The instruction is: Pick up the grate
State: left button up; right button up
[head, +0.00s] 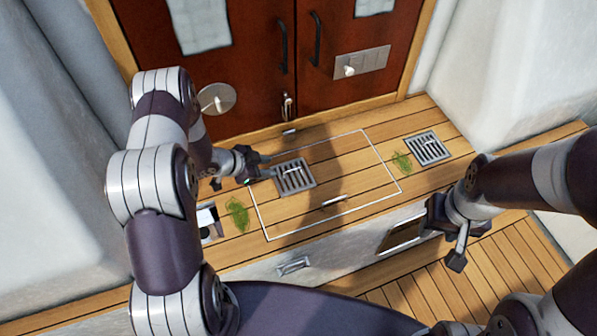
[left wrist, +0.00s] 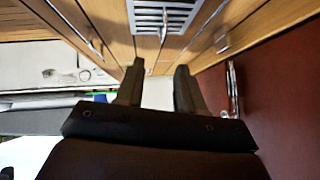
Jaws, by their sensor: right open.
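A grey slatted grate (head: 295,177) with a small raised bar across its middle lies on the wooden step. A second, similar grate (head: 427,148) lies further right. My left gripper (head: 267,166) is low over the step, just left of the first grate, with its fingers pointing at it. In the left wrist view its two fingers (left wrist: 158,85) are apart with nothing between them, and a grate (left wrist: 163,18) lies beyond the tips. I cannot tell whether a finger touches it. My right gripper (head: 446,238) is open and empty, in front of the step on the right.
A white-outlined hatch (head: 345,170) has small handles. Red-brown doors (head: 250,75) stand behind; white walls flank the step.

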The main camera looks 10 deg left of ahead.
aim_at(292, 170)
pick_arm(q)
jog(key=x, duration=0.8)
jog(key=b+x, duration=0.1)
jog(key=x, duration=0.2)
jog(key=shift+w+a+f, duration=0.15)
jog(key=shift+w+f, duration=0.1)
jog(key=shift+f, duration=0.25)
grip_shut()
